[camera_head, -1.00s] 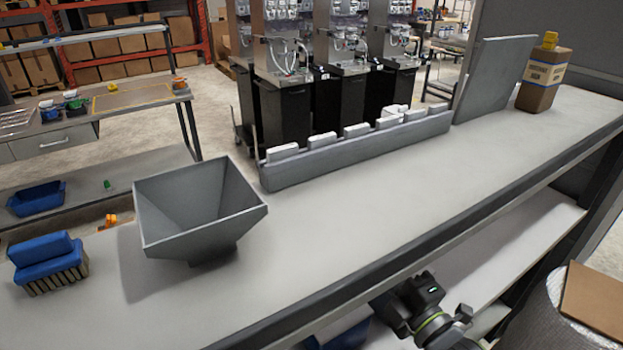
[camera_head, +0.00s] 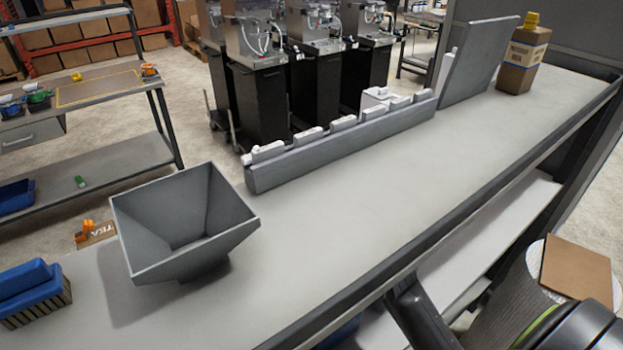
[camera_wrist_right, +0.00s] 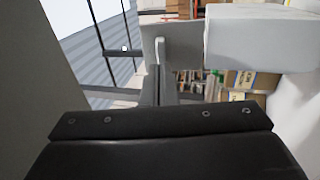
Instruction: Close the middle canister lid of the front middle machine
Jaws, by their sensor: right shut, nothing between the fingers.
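Several dispensing machines stand on the floor behind the counter in the head view, with black cabinets and steel upper parts. They include a left one (camera_head: 262,108), a middle one (camera_head: 318,82) and a right one (camera_head: 368,62). Their tops are cut by the frame's upper edge, and no canister lid can be made out. My right gripper (camera_wrist_right: 160,75) shows in the wrist view, shut and empty, with its dark body across the bottom. It touches no machine that I can see. My left gripper is not in view.
A long grey counter (camera_head: 330,220) crosses in front of the machines.

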